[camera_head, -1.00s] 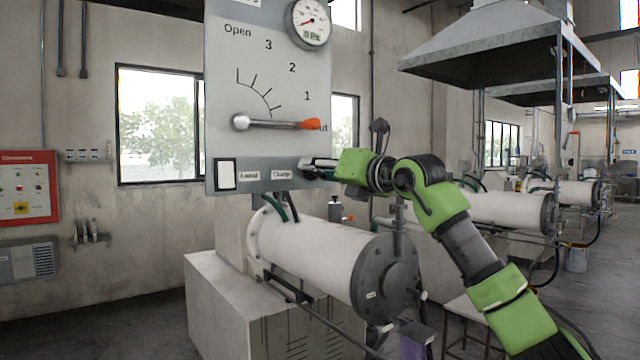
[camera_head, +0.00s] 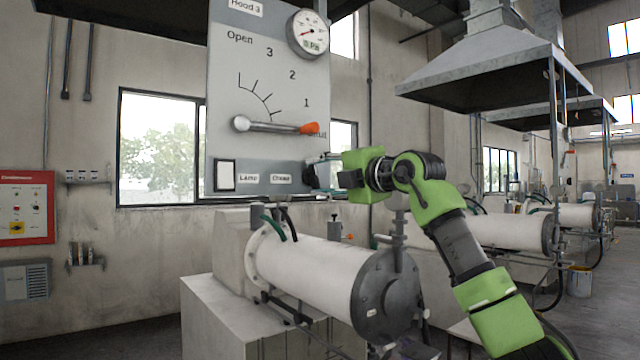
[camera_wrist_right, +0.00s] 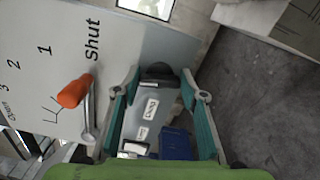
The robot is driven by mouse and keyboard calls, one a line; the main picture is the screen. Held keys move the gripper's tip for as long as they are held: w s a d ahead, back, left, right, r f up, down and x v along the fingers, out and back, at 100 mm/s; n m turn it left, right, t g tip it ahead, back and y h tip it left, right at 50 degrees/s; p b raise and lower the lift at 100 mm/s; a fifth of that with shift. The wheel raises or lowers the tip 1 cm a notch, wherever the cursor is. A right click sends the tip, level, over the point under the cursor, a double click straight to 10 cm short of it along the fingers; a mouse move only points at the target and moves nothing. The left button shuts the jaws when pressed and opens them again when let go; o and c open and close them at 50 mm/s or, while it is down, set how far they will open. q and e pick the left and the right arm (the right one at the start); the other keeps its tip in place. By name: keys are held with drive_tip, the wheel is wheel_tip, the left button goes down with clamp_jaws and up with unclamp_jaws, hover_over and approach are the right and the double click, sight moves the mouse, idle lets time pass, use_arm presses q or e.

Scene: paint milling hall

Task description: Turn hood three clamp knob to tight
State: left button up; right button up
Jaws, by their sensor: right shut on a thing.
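The hood three panel (camera_head: 235,85) is a grey board marked "Hood 3", with labels that seem to read "Lamp" and "Clamp" low down. The dark clamp knob (camera_head: 310,177) sits at the panel's lower right edge, partly hidden by my gripper. My right gripper (camera_head: 316,166) reaches it from the right and is shut on it. In the right wrist view, the dark knob (camera_wrist_right: 157,72) shows between the tips of the green-grey fingers. The knob's pointer and tight mark cannot be made out. My left gripper is not in view.
A lever with an orange grip (camera_head: 309,128) lies across the panel just above my gripper, near the "Shut" mark. A round gauge (camera_head: 308,34) is at the top right. A white mill cylinder (camera_head: 310,268) stands below the panel. Another hood (camera_head: 480,65) hangs at the right.

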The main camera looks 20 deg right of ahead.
drive_tip(key=shift+m+b, duration=0.45)
drive_tip(key=shift+m, duration=0.75)
drive_tip(key=o, duration=1.1)
drive_tip(key=shift+d, duration=0.1)
drive_tip(key=shift+o, duration=0.2)
drive_tip(key=v, duration=1.2)
